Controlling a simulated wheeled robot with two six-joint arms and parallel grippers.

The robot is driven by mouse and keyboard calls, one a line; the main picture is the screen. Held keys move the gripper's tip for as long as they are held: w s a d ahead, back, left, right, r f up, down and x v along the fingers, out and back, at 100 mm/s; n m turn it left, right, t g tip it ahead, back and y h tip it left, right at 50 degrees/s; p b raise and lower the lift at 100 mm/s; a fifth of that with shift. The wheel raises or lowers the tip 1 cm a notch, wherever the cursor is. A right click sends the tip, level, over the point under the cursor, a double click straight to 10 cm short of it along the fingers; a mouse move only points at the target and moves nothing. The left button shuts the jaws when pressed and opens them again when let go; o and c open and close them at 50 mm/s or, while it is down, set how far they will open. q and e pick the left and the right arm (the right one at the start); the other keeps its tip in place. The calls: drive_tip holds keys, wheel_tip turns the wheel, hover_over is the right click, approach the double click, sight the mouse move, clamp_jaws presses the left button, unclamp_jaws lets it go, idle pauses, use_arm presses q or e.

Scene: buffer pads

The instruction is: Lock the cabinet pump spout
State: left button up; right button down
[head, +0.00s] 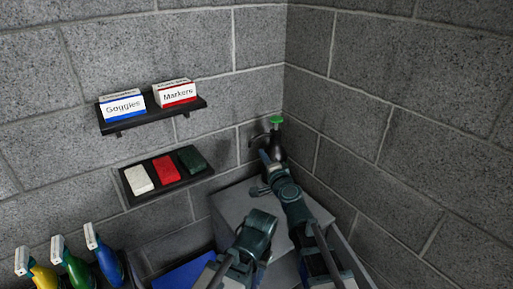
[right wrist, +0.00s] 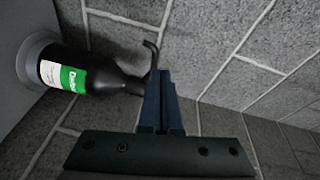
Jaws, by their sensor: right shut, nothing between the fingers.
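The dark pump bottle (head: 279,150) stands on the grey cabinet (head: 230,203) in the wall corner, with a green patch at its top in the head view. In the right wrist view the black bottle (right wrist: 105,76) appears on its side, with a white and green label. Its thin curved spout (right wrist: 152,52) reaches the fingertips; I cannot tell whether they touch. My right gripper (head: 264,156) is shut and empty beside the bottle; its fingers also show in the right wrist view (right wrist: 159,78). My left gripper (head: 262,219) is low over the cabinet front, its fingers not discernible.
A wall shelf (head: 190,107) holds Goggles and Markers boxes. A lower shelf (head: 128,190) holds white, red and dark green pads. Spray bottles (head: 75,265) stand at lower left, near a blue surface (head: 185,275). Block walls close in behind and right of the bottle.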

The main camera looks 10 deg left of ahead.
drive_tip(key=v, duration=0.4)
drive_tip(key=shift+d, duration=0.1)
